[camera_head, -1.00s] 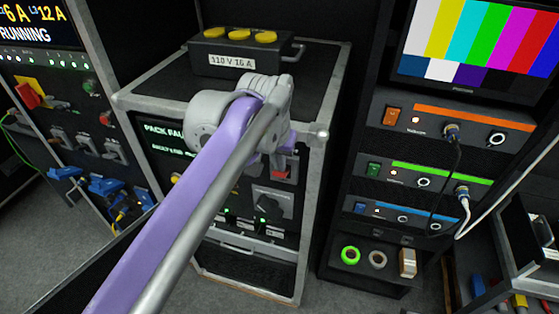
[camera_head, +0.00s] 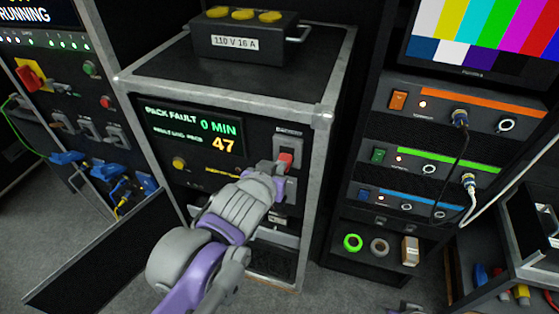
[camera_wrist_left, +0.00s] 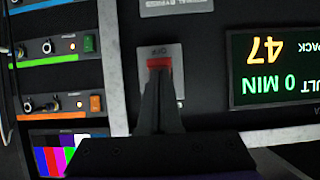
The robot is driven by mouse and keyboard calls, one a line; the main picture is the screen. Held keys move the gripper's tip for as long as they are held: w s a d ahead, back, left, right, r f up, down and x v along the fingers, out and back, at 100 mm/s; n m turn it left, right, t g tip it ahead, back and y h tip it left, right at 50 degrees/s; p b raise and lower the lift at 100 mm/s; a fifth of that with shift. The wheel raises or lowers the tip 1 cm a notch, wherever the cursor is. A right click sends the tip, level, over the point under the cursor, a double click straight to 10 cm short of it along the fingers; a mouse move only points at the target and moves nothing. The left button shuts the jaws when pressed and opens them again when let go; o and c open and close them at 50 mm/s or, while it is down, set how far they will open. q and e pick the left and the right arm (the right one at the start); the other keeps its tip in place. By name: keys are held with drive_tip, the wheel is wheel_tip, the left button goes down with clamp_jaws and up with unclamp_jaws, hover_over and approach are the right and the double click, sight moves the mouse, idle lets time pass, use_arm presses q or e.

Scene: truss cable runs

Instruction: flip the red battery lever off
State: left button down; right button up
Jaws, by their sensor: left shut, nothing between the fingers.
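The red battery lever (camera_head: 285,160) sits on a pale plate on the front of the battery cabinet, right of its display. In the left wrist view the red lever (camera_wrist_left: 158,62) shows just beyond my fingertips. My left gripper (camera_head: 273,182) is in front of the cabinet, just below the lever in the head view. In the left wrist view its dark fingers (camera_wrist_left: 158,75) are together, with nothing between them, and overlap the lever's edge. I cannot tell whether they touch it. The cabinet display (camera_head: 195,130) reads PACK FAULT, 0 MIN and 47.
A black box (camera_head: 245,42) with yellow caps stands on the cabinet. An open dark door panel (camera_head: 105,250) juts out at the lower left. A rack of units (camera_head: 440,165) with cables stands at right, and a breaker panel (camera_head: 75,100) at left.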

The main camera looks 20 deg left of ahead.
use_arm(q)
drive_tip(key=shift+f, duration=0.3)
drive_tip(key=shift+w+r, duration=0.4)
drive_tip(key=shift+w, duration=0.35)
use_arm(e)
drive_tip(key=shift+w+r, duration=0.1)
drive_tip(key=shift+r, duration=0.15)
use_arm(q)
drive_tip(key=shift+p, duration=0.3)
